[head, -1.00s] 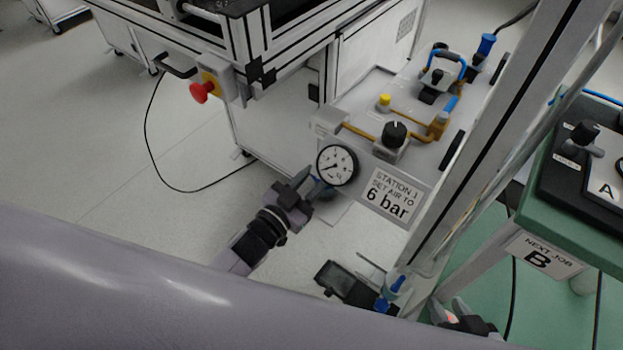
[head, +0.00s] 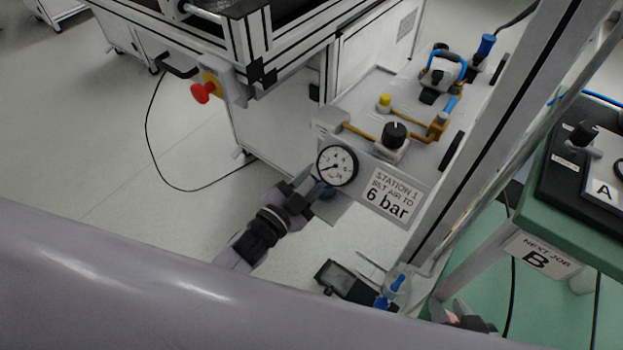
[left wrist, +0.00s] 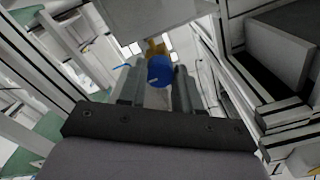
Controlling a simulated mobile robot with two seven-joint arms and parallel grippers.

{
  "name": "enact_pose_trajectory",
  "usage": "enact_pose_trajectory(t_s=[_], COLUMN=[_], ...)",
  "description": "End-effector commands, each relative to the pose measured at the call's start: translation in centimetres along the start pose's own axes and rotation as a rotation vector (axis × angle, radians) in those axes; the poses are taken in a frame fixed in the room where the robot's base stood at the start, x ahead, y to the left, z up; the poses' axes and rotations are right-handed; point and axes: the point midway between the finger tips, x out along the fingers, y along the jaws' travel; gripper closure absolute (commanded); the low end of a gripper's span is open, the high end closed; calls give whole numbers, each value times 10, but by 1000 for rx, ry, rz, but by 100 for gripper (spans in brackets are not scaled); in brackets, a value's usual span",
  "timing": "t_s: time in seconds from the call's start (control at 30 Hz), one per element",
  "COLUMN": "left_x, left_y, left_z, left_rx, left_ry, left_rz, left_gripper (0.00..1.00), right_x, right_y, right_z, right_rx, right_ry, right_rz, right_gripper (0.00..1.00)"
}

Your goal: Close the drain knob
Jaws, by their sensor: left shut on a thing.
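The blue drain knob (head: 326,191) is below the pressure gauge (head: 337,165), at the underside of the air panel, and is partly hidden. My left gripper (head: 310,186) reaches up to it from the lower left. In the left wrist view the round blue knob (left wrist: 160,71) sits between the two grey fingers (left wrist: 157,90), under a brass fitting (left wrist: 155,48); the gripper is shut on it. My right gripper (head: 452,311) is at the bottom edge, low on the right, with its fingers apart. Its lower part is cut off by my arm.
The air panel carries a black regulator knob (head: 395,133), a yellow cap (head: 384,102) and a "6 bar" label (head: 389,194). A metal post (head: 490,130) stands to the right, then a green table (head: 545,218). A red stop button (head: 202,92) is at left. Open floor lies lower left.

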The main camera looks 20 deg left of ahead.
Motion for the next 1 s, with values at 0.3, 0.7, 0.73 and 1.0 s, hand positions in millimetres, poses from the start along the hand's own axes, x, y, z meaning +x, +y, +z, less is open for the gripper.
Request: enact_pose_trajectory(t_s=[0.3, 0.7, 0.73, 1.0], left_x=[0, -7, -10, -49], left_y=[0, 0, 0, 0], left_z=[1, 0, 0, 0], left_rx=[3, 0, 0, 0], left_ry=[-2, -2, -2, -3], left_rz=[1, 1, 1, 2], left_gripper=[41, 41, 41, 41], right_x=[0, -2, -2, -6], right_y=[0, 0, 0, -1], right_z=[0, -1, -2, -8], right_rx=[0, 1, 0, 0], right_ry=[-1, 0, 0, 0], right_rz=[0, -1, -1, -1], right_gripper=[62, 62, 62, 62])
